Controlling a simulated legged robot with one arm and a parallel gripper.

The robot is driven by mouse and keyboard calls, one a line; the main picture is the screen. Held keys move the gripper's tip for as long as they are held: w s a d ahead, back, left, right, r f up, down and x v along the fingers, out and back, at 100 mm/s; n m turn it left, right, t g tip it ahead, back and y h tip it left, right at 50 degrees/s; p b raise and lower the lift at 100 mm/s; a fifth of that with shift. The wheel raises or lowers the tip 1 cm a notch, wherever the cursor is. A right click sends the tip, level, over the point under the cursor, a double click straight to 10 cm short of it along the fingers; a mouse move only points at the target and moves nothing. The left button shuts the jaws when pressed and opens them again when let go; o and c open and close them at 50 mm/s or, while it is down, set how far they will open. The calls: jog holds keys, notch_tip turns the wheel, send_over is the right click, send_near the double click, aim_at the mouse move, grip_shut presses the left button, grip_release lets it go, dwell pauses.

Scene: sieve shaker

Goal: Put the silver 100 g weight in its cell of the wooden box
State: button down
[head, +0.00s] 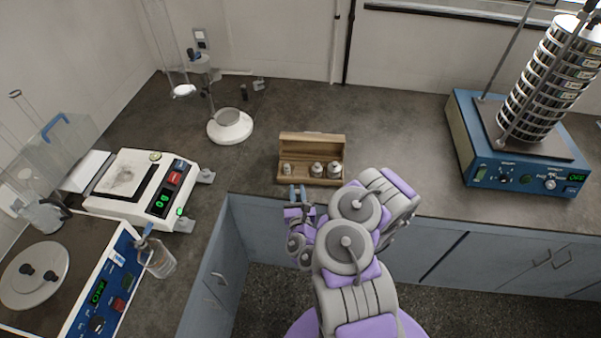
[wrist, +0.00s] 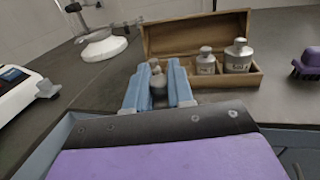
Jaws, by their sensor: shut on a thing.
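The wooden box (head: 312,139) stands open on the counter, its lid raised at the back; it also shows in the wrist view (wrist: 195,36). In the head view, one small silver weight (head: 286,169) is at its left end and two larger ones (head: 317,169) (head: 334,170) at its right, with a gap between. The larger two show in the wrist view (wrist: 205,63) (wrist: 238,57). My gripper (head: 297,190) is just in front of the box, its blue fingers (wrist: 159,88) shut on a small silver weight (wrist: 158,83). Its lower part and any marking are hidden.
A white balance (head: 135,187) stands left of the box, and a round-based stand (head: 230,126) is behind left. The sieve shaker (head: 520,150) is far right. The counter's front edge runs just before the box. Counter right of the box (head: 400,150) is clear.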

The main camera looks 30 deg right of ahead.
jog(key=b+x, duration=0.2)
jog(key=x, duration=0.3)
jog(key=d+f+b+x, duration=0.1)
jog(key=b+x, duration=0.2)
jog(key=x, duration=0.1)
jog(key=s+d+b+x, duration=0.1)
jog(key=b+x, duration=0.2)
jog(key=x, duration=0.2)
jog(key=shift+w+d+f, duration=0.3)
jog(key=shift+w+f, duration=0.05)
jog(key=shift+w+d+b, duration=0.35)
jog(key=shift+w+b, duration=0.05)
jog(key=shift+w, duration=0.15)
notch_tip(320, 180, down, 4)
jog(key=shift+s+r+b, duration=0.1)
jog(key=shift+r+b, duration=0.1)
jog(key=shift+b, duration=0.65)
jog(key=shift+r, duration=0.1)
jog(key=shift+f, duration=0.2)
